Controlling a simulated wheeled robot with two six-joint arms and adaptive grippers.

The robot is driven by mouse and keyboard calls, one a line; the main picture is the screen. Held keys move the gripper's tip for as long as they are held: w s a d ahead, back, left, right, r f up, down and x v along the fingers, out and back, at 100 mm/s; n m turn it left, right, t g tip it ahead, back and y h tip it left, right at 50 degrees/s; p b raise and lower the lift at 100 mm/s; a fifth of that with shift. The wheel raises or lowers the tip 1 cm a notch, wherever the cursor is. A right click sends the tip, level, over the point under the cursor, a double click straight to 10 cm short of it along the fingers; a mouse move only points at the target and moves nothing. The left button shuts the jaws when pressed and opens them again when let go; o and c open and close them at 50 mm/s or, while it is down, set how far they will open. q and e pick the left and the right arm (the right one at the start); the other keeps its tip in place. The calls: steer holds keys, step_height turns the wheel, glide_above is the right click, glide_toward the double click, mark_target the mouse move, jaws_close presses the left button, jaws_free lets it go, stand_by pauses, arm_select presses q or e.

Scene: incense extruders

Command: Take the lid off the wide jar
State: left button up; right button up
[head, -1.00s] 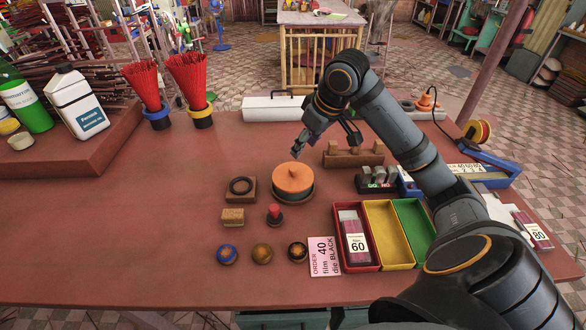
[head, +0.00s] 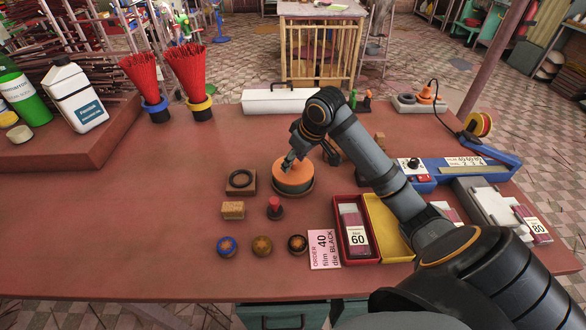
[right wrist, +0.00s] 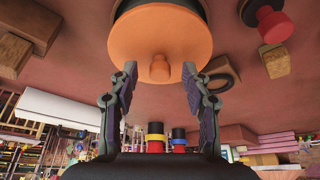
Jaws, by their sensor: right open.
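The wide jar is a low, dark round jar (head: 294,192) in the middle of the red table. Its orange lid (head: 294,180) is on it. In the right wrist view the lid (right wrist: 160,35) fills the top, with its small knob (right wrist: 160,70) facing my gripper. My right gripper (head: 288,164) is open at the lid. In the right wrist view its two fingertips (right wrist: 160,76) stand on either side of the knob, with gaps on both sides. My left gripper is not in view.
A black ring on a wooden block (head: 241,182) and a red-handled stamp (head: 274,207) stand close to the jar. A red tray (head: 357,257) is at the right.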

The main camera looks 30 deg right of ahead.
mark_target(295, 162)
jaws_close()
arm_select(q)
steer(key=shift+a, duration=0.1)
arm_select(e)
steer(key=shift+r, duration=0.15)
steer(key=shift+r, duration=0.35)
step_height(295, 162, up, 3)
steer(key=shift+w+f, duration=0.1)
steer(key=shift+f, duration=0.1)
arm_select(q)
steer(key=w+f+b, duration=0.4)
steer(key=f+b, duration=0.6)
steer(key=b, duration=0.2)
arm_select(e)
steer(key=s+d+r, duration=0.9)
steer(key=d, duration=0.2)
arm_select(q)
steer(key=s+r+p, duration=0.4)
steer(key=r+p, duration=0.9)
steer(key=p, duration=0.2)
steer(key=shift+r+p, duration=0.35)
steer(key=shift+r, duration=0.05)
arm_select(e)
step_height(295, 162, up, 16)
steer(key=shift+w, duration=0.15)
